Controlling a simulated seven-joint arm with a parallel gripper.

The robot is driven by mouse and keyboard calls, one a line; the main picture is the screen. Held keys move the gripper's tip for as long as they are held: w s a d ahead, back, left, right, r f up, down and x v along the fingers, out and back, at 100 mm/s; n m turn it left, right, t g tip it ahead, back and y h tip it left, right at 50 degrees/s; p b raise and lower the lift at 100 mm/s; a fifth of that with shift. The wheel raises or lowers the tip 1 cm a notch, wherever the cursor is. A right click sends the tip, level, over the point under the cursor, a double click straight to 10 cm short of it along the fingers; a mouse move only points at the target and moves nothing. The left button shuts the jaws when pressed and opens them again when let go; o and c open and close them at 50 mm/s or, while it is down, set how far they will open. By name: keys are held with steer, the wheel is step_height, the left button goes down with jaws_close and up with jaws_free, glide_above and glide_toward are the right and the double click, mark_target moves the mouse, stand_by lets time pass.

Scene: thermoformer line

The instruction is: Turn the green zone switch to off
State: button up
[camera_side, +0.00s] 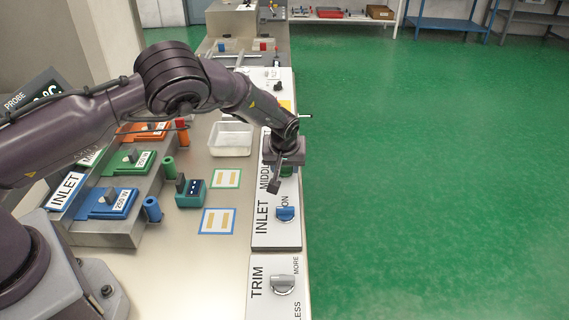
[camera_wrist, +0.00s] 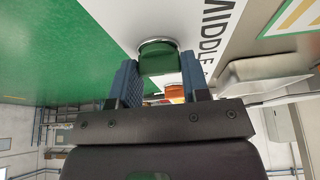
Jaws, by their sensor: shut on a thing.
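The green zone switch (camera_wrist: 158,60) is a round knob on the white panel, beside the word MIDDLE, in the wrist view. In the side view only a bit of the green switch (camera_side: 287,171) shows under my gripper. My gripper (camera_wrist: 160,82) has its two blue fingers on either side of the green knob, shut on it. In the side view my gripper (camera_side: 286,165) points down at the panel (camera_side: 262,236). The knob's off and on marks are hidden, so I cannot tell its setting.
The blue INLET knob (camera_side: 285,213) is just nearer on the same panel, and the grey TRIM knob (camera_side: 283,284) is nearer still. An orange knob (camera_wrist: 174,90) shows beyond the green one. A white tray (camera_side: 231,153) lies left of the panel. Green floor lies right.

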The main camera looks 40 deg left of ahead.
steer(key=shift+n, duration=0.4)
steer(key=o, duration=0.9)
steer(key=v, duration=1.3)
steer(key=shift+d, duration=0.15)
